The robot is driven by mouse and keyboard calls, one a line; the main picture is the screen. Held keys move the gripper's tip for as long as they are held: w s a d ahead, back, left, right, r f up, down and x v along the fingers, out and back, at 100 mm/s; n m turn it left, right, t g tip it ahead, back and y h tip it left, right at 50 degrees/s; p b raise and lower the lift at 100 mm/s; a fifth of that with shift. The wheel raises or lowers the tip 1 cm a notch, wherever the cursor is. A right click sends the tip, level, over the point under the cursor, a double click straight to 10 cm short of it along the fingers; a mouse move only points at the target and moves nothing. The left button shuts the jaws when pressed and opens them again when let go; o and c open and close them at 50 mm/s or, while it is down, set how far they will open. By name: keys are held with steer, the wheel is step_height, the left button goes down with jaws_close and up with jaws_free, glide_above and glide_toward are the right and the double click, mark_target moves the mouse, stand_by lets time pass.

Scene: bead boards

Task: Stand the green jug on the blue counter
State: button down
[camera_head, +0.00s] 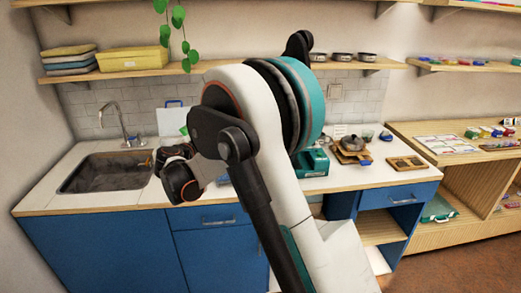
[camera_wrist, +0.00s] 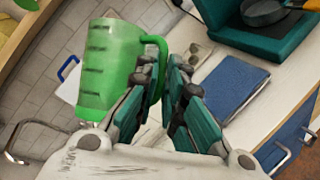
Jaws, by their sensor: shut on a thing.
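The green jug (camera_wrist: 108,70) is in the wrist view, with dark marks on its side and a handle (camera_wrist: 162,50) at its right. My gripper (camera_wrist: 163,72) is shut on the jug's handle, with the jug body to the left of the fingers. The jug appears held above the counter; I cannot tell how far. In the head view my arm hides most of the gripper, and only a small green patch (camera_head: 184,131) shows beside it. The blue counter (camera_head: 350,180) has a pale top and blue fronts.
A sink (camera_head: 105,173) with a tap is at the counter's left. A blue flat item (camera_wrist: 230,92) and a teal case (camera_wrist: 262,38) lie on the counter. A burner (camera_head: 352,152) and wooden tray (camera_head: 407,163) stand at the right. A shelf (camera_head: 230,68) runs above.

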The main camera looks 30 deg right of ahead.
mark_target(202, 197)
steer(key=n+t+h, duration=0.1)
steer(key=n+t+h+b, duration=0.1)
steer(key=w+n+t+h, duration=0.1)
steer(key=shift+d+r+n, duration=0.2)
steer(key=shift+d+n, duration=0.05)
steer(key=shift+n, duration=0.15)
steer(key=shift+a+r+n+t+h+b, duration=0.15)
steer(key=shift+a+n+t+h+b, duration=0.25)
steer(key=shift+n+t+b, duration=0.15)
steer(key=shift+s+a+n+t, duration=0.65)
steer(key=shift+a+n+t, duration=1.55)
steer(key=shift+n, duration=0.65)
steer(key=f+b, duration=0.4)
steer(key=f, duration=0.6)
steer(key=f+b, duration=0.3)
steer(key=f, duration=0.7)
steer(key=shift+d+b, duration=0.2)
steer(key=shift+b, duration=0.15)
steer(key=shift+r, duration=0.15)
